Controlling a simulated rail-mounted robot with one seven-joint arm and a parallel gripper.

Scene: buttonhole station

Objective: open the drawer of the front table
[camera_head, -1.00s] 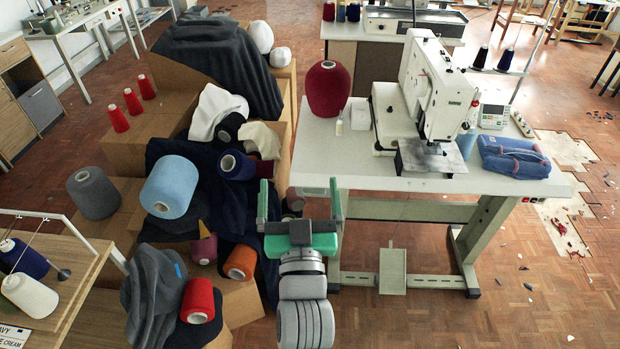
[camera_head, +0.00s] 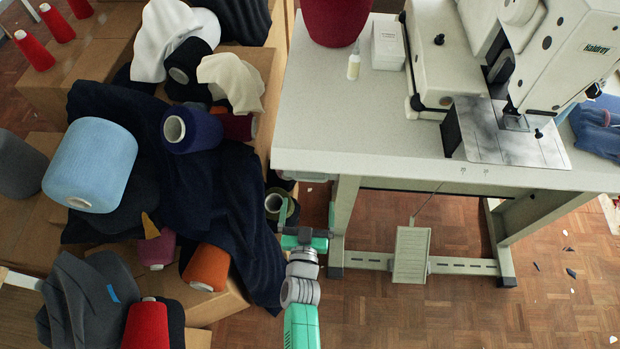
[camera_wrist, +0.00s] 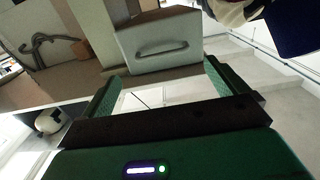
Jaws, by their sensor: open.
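The front table (camera_head: 350,140) has a pale grey top and stands right of the carton pile. Its drawer (camera_wrist: 158,55) shows in the wrist view as a small grey box under the tabletop, with a curved bar handle (camera_wrist: 161,49) across its front. The drawer looks shut. In the head view only a pale strip shows under the table's front left edge. My gripper (camera_wrist: 164,88) is open and empty. Its two green fingers point toward the drawer front, and the handle lies beyond them, apart from them. In the head view my gripper (camera_head: 305,238) is below the tabletop's front left corner.
Cartons with dark cloth (camera_head: 215,210) and yarn cones, including an orange cone (camera_head: 206,267), crowd my gripper's left. A table leg (camera_head: 343,225) and a foot pedal (camera_head: 411,255) stand to its right. A sewing machine (camera_head: 510,60) stands on the table. The front floor is open.

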